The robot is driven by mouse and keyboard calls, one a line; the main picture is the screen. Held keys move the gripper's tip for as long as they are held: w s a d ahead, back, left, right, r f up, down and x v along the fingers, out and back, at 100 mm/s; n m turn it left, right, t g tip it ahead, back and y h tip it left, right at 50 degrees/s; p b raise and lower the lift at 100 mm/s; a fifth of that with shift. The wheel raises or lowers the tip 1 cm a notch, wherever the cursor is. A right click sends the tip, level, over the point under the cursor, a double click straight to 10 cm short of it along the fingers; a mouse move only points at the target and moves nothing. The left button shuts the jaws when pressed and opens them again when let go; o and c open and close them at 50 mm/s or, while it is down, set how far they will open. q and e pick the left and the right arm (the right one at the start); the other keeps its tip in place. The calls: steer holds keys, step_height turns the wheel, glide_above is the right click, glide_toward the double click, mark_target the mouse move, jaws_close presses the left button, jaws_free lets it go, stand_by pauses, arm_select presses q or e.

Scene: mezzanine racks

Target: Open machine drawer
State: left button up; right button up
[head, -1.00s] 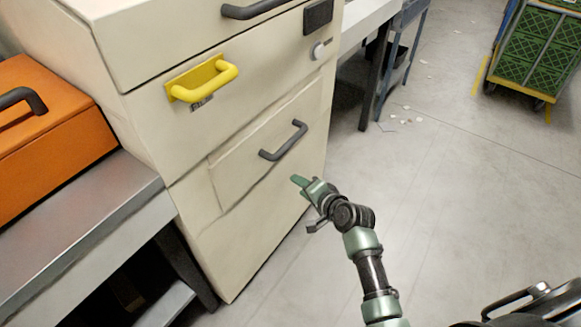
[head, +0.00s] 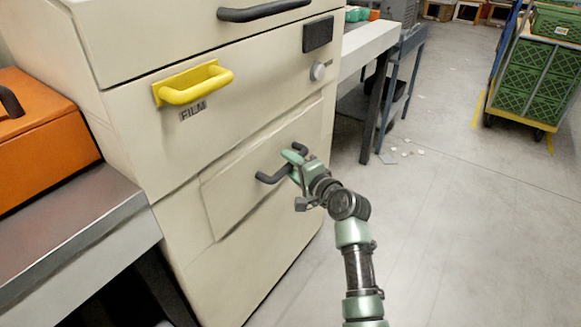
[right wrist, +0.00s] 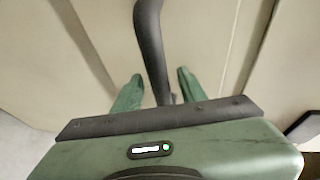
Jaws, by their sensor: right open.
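The cream machine (head: 150,130) stands at the centre left in the head view. In the right wrist view the dark handle (right wrist: 150,45) runs between the two green fingers (right wrist: 156,88), with a gap on each side. The right gripper hides part of the handle in the head view. My left gripper is not in view.
A yellow handle (head: 195,88) above a FILM label and a dark top handle (head: 262,11) are higher on the machine. An orange case (head: 45,140) rests on a metal bench at left. Floor at right is open, with a green crate cart (head: 535,75) beyond.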

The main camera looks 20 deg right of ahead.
jaws_close()
stand_by(1.5)
